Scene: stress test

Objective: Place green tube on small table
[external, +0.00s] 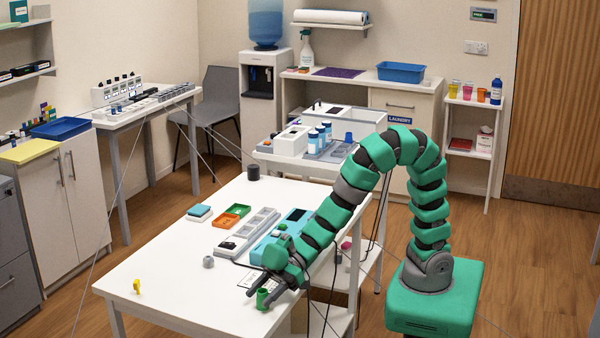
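A small green tube (262,299) stands at the near right edge of the white table (170,262). My gripper (262,293) reaches down over that edge, with its two dark fingers on either side of the tube. At this size I cannot tell whether the fingers touch it or whether it is lifted. Several pieces of furniture could be the small table: a small white shelf stand (467,104) by the door holds coloured cups and a blue bottle, and a low white table (265,159) behind holds lab items.
A yellow piece (137,286) and a grey nut-like piece (208,262) sit farther left. The table's left front is mostly clear. Thin cables hang nearby.

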